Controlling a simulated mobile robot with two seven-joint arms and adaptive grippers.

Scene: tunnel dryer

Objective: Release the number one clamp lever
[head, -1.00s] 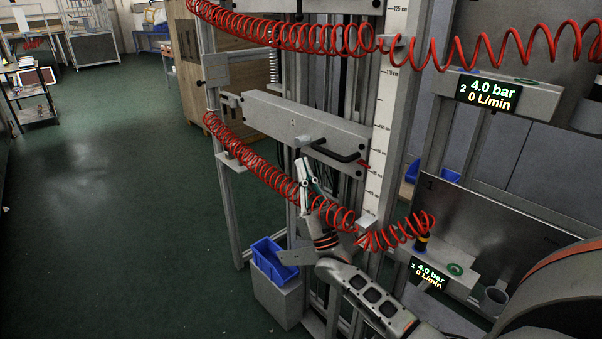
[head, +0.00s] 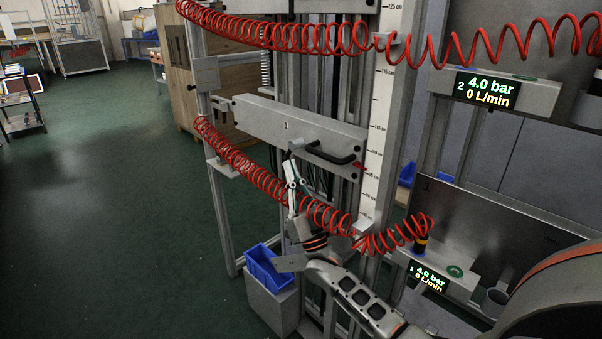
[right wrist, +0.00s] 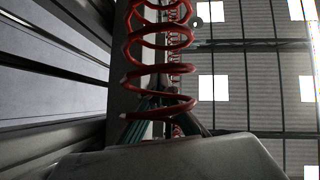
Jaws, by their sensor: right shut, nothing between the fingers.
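The clamp lever (head: 330,153) is a black bar handle on the front of the grey crossbeam marked 1 (head: 286,126). It slants down to the right from a grey hub (head: 297,144). My right gripper (head: 288,166) is shut and empty. It points upward just below and left of the hub, with a small gap apparent; whether it touches cannot be told. In the right wrist view a red coil hose (right wrist: 160,60) crosses in front of the gripper and hides the fingertips and the lever. My left gripper is not in view.
A red coiled hose (head: 245,160) runs past my right gripper at the same height. A height scale (head: 378,130) stands right of the lever. A blue bin (head: 268,268) sits below left. Two pressure displays (head: 488,90) are at the right. Open green floor (head: 120,220) lies left.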

